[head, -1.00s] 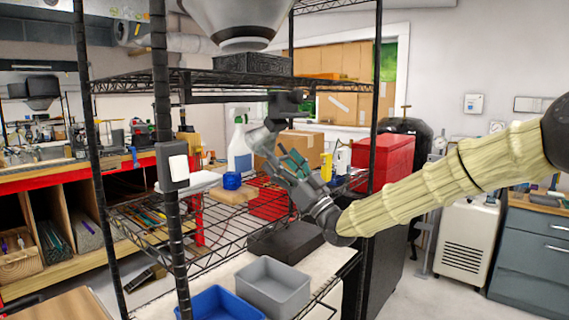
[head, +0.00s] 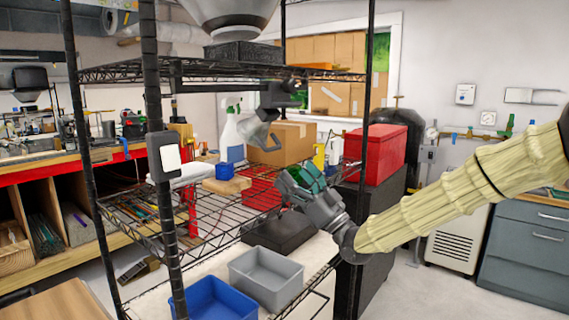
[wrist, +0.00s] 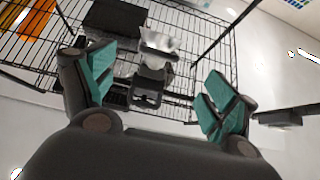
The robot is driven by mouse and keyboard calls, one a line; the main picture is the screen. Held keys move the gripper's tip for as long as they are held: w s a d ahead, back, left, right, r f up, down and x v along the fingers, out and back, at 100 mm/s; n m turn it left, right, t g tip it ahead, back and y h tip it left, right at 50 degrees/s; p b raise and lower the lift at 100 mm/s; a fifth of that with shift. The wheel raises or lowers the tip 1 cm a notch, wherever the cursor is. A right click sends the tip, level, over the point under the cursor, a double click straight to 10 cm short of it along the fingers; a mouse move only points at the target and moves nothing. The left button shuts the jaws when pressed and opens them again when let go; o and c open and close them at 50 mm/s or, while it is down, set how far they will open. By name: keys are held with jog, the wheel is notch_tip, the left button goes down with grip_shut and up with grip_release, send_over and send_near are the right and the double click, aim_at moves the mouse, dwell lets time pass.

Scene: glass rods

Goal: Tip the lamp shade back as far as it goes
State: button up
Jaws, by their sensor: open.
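The lamp hangs under the upper wire shelf in the head view. Its black mount (head: 283,94) is at the top, and its pale, translucent shade (head: 255,133) slants down to the left. In the wrist view the shade (wrist: 160,43) lies between and beyond my fingers, with the black lamp body (wrist: 148,86) just below it in the picture. My gripper (head: 300,181) has teal finger pads and is below and right of the shade, apart from it. In the wrist view my gripper (wrist: 160,72) is open with nothing between the pads.
Black shelf posts (head: 158,220) and the upper wire shelf (head: 120,72) frame the space. Below are a grey bin (head: 266,278), a blue bin (head: 216,302) and a black item (head: 275,233). A spray bottle (head: 230,140) and cardboard box (head: 285,143) stand behind the lamp.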

jog(key=shift+v, duration=1.95)
